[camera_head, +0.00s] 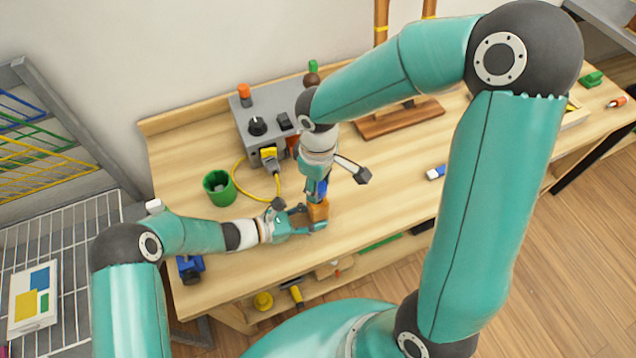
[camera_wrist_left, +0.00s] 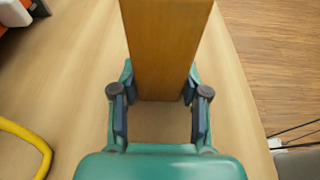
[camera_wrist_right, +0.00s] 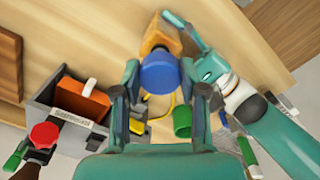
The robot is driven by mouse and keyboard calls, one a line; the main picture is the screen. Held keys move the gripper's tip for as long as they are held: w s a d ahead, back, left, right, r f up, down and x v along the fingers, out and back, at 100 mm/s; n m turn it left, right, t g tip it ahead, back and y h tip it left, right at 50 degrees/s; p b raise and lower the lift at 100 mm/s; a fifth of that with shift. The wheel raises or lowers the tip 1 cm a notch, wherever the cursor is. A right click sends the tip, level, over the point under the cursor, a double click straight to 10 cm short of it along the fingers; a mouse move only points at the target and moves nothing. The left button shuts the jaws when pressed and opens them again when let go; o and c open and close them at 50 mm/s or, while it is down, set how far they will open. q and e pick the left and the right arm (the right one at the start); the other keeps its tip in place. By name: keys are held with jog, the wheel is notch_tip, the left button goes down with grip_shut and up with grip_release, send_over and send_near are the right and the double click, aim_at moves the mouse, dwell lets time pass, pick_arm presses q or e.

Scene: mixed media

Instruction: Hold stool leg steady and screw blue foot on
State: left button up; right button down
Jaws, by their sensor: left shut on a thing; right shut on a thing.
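The stool leg (camera_head: 318,211) is a short orange-brown wooden piece standing over the workbench near its front edge. My left gripper (camera_head: 309,222) is shut around it from the left, low down. The leg fills the upper middle of the left wrist view (camera_wrist_left: 165,45), between the fingers. The blue foot (camera_head: 321,188) is at the leg's top end, and my right gripper (camera_head: 319,180) is shut on it from above. In the right wrist view the round blue foot (camera_wrist_right: 159,73) sits against the leg (camera_wrist_right: 161,38). How far it is threaded is hidden.
A grey control box (camera_head: 268,120) with a yellow cable (camera_head: 240,190) stands behind the grippers. A green cup (camera_head: 218,187) is left of them. A brown wooden board (camera_head: 400,119) lies at the back.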

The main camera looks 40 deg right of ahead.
jog(key=shift+f, duration=1.55)
dwell(0.4)
jog(key=m, duration=1.1)
jog(key=shift+a, duration=0.1)
jog(key=m, duration=0.6)
jog(key=shift+w, duration=0.1)
jog(key=m, duration=0.6)
jog(key=c, duration=0.6)
grip_release()
jog(key=shift+o, duration=0.2)
